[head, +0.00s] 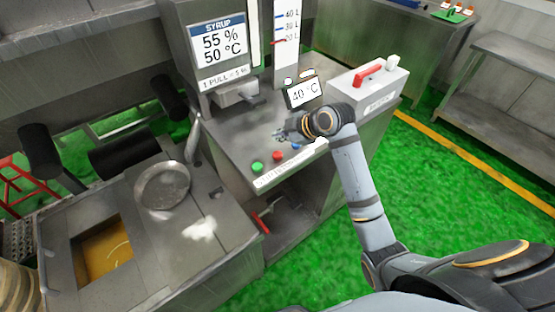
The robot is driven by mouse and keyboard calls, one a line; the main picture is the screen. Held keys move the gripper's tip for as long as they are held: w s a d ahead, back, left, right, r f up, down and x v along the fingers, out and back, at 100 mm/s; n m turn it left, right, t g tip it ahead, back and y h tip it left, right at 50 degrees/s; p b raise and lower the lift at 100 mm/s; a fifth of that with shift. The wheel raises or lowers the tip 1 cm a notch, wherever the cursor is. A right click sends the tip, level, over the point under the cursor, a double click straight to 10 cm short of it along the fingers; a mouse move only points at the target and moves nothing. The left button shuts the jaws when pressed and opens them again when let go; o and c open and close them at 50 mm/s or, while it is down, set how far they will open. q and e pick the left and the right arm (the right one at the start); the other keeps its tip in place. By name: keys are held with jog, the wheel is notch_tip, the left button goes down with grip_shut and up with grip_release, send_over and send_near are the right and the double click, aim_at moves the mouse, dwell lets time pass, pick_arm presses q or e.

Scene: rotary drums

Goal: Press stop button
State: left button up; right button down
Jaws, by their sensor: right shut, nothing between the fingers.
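A red button (277,155) sits on the front edge of the grey metal machine top, between a green button (257,167) and a partly hidden blue button (296,146). The label strip (285,173) below the buttons is too small to read fully. My right gripper (279,135) is shut and empty. In the picture it is just above and behind the red button; I cannot tell its height over the top. My left gripper is not in view.
A small 40 °C display (303,92) stands behind my right gripper. A white box with a red handle (368,76) is to the right. A syrup panel (222,50) rises at the back. A round metal pan (163,186) is on the left counter.

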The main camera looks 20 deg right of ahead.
aim_at(275, 152)
notch_tip(275, 152, down, 4)
jog(key=shift+b, duration=1.1)
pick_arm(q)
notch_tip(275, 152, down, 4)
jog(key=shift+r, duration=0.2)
pick_arm(e)
jog(key=shift+f, duration=0.35)
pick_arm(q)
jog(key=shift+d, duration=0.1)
pick_arm(e)
jog(key=shift+f, duration=0.4)
pick_arm(q)
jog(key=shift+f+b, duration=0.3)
jog(key=shift+b, duration=0.05)
pick_arm(e)
jog(key=shift+f, duration=0.65)
pick_arm(q)
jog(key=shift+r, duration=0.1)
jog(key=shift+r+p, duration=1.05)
jog(key=shift+p, duration=0.05)
pick_arm(e)
jog(key=shift+r, duration=1.05)
